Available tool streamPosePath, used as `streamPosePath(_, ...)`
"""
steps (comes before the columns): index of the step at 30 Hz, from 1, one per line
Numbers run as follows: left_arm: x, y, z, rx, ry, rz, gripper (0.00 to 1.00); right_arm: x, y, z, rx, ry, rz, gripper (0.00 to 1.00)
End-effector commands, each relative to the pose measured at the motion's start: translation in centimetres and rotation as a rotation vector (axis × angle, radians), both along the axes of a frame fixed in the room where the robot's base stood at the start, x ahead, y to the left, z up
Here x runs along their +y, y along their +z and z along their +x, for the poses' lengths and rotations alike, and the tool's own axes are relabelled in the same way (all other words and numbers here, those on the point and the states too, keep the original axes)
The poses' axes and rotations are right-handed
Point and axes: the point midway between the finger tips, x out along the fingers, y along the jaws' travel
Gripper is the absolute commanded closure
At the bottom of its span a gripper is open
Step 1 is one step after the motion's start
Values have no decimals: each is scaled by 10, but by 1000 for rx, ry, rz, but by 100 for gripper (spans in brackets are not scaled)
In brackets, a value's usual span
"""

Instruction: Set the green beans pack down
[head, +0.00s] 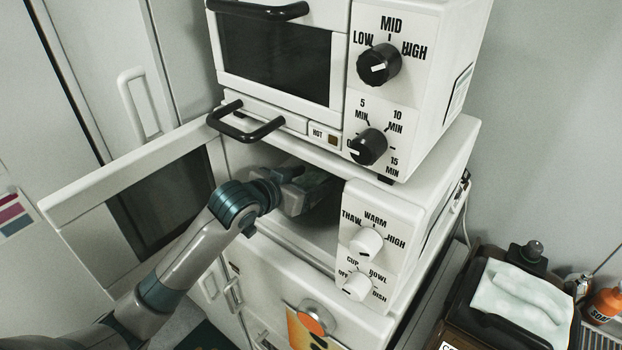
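My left arm reaches from the lower left into the open lower microwave (315,248). My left gripper (298,192) is inside the cavity, near its opening. A dark greenish patch shows at the gripper, which may be the green beans pack (312,180). It is mostly hidden by the gripper and shadow, so I cannot tell whether the fingers are shut on it or whether it touches the microwave floor. My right gripper is not in view.
The microwave door (75,212) stands open to the left, beside my forearm. A toaster oven (420,95) with a black handle sits on top of the microwave. At the lower right are a dark box with a pale cloth (520,300) and an orange soap bottle (604,304).

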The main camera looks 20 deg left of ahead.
Motion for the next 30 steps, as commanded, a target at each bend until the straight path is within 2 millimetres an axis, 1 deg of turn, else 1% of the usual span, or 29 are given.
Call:
streamPosePath(3,0,0,0,-1,0,0,36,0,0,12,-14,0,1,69)
streamPosePath(6,0,1,0,-1,0,0,36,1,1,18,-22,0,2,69)
streamPosePath(9,0,5,0,-2,0,0,36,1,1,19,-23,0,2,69)
streamPosePath(14,5,8,-11,-3,1,0,36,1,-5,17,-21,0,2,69)
streamPosePath(20,14,17,-36,-4,0,1,36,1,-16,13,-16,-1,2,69)
streamPosePath(28,28,36,-78,-4,-1,2,36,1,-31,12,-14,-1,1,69)
streamPosePath(29,30,38,-82,-4,-1,3,36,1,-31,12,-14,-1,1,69)
streamPosePath(30,32,44,-87,-1,0,2,36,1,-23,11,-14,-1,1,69)
